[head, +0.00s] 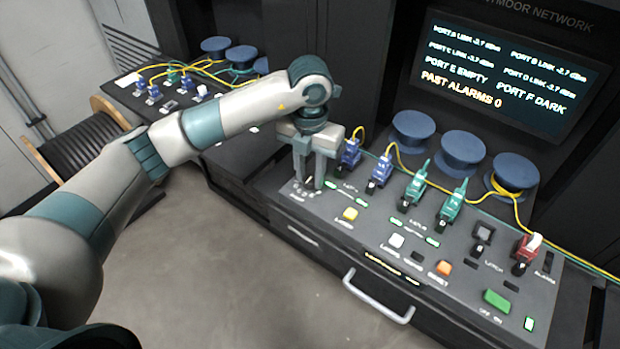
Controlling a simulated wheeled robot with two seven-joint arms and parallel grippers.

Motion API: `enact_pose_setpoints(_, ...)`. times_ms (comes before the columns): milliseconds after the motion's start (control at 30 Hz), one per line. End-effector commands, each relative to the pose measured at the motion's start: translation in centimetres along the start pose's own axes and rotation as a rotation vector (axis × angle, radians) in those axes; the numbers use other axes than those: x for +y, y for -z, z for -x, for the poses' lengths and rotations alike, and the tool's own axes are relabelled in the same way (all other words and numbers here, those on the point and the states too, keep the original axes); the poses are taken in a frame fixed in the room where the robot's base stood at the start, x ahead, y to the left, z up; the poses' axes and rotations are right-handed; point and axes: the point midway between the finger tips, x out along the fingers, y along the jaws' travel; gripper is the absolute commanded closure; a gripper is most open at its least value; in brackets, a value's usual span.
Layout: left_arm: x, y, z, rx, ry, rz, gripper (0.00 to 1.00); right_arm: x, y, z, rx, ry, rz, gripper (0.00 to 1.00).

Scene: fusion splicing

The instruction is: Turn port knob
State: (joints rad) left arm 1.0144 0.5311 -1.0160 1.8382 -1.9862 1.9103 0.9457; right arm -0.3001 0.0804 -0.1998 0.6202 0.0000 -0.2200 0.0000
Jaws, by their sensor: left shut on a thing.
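The port knob (308,181) is at the left end of the sloped console panel, with a ring of small marks around it. My left gripper (309,184) points down over it, with its two fingers shut on the knob. The fingers hide most of the knob, so which mark it points to cannot be told. The screen (505,75) behind the panel lists ports A to D with link readings, port E empty, port F dark and past alarms 0. My right gripper is not in view.
Blue plugs (379,170), green plugs (416,185) and a red plug (526,250) stand on the panel right of my gripper, with yellow cables behind. Yellow (350,214), white, orange and green buttons sit nearer. A drawer handle (378,297) sticks out in front.

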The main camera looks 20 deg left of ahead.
Motion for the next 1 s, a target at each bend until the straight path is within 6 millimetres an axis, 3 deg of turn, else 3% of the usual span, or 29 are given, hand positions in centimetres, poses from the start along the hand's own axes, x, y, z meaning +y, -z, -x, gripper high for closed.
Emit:
enact_pose_setpoints(300,0.04,-0.11,0.07,-0.004,0.000,0.166,0.96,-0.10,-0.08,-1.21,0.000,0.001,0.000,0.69)
enact_pose_setpoints(833,0.04,-0.13,0.21,-0.004,0.001,0.201,0.96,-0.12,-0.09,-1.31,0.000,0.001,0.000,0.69)
enact_pose_setpoints(867,0.04,-0.13,0.21,-0.004,0.001,0.201,0.71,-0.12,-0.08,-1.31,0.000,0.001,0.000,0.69)
enact_pose_setpoints(900,0.04,-0.13,0.21,-0.004,0.001,0.201,0.61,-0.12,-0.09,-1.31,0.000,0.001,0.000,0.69)
enact_pose_setpoints(933,0.04,-0.13,0.20,-0.004,0.001,0.201,0.54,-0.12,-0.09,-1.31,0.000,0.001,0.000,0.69)
enact_pose_setpoints(1000,0.03,-0.10,0.17,-0.003,0.000,0.201,0.54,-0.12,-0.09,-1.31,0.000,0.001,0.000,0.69)
